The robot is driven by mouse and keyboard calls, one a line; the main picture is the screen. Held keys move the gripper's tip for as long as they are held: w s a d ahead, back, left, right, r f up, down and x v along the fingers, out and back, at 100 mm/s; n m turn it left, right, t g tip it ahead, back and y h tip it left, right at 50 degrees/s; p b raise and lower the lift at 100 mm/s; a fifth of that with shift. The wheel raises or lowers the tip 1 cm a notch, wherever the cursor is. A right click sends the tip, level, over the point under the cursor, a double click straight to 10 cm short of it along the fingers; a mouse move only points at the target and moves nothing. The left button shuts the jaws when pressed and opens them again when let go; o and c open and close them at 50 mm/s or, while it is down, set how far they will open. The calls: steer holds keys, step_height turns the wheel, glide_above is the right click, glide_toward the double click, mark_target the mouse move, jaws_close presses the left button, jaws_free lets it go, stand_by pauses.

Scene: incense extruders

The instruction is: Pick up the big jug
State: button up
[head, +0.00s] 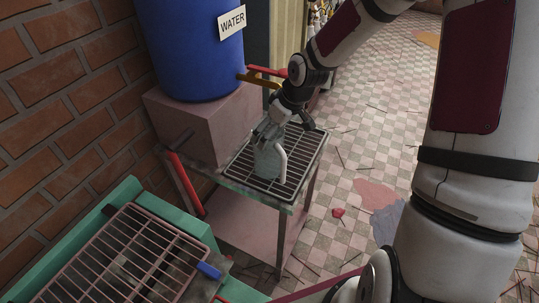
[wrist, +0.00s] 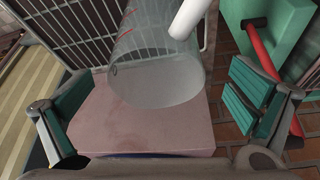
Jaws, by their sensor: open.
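The big jug (head: 268,162) is a clear, greyish vessel with a white handle, standing upright on a wire rack on a small table. In the wrist view the jug (wrist: 160,65) fills the upper middle, with red marks on its side and the white handle at its upper right. My gripper (head: 285,125) is just above and behind the jug in the head view. In the wrist view my gripper (wrist: 157,120) has its green-padded fingers wide apart, one on each side, with the jug ahead of them and clear of both pads. Part of the jug's top is hidden by the gripper in the head view.
A blue water barrel (head: 195,45) stands on a pink block (head: 205,120) close behind the rack (head: 240,165). Its tap (head: 258,80) is near my gripper. A green-framed unit with a grate (head: 120,260) is front left. The tiled floor (head: 365,130) at right has scattered sticks.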

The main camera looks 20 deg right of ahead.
mark_target(272, 157)
steer(key=x, duration=0.6)
steer(key=shift+d, duration=0.15)
steer(key=shift+w+f, duration=0.1)
steer(key=shift+f, duration=0.05)
steer(key=c, duration=1.6)
steer(key=shift+c, duration=0.2)
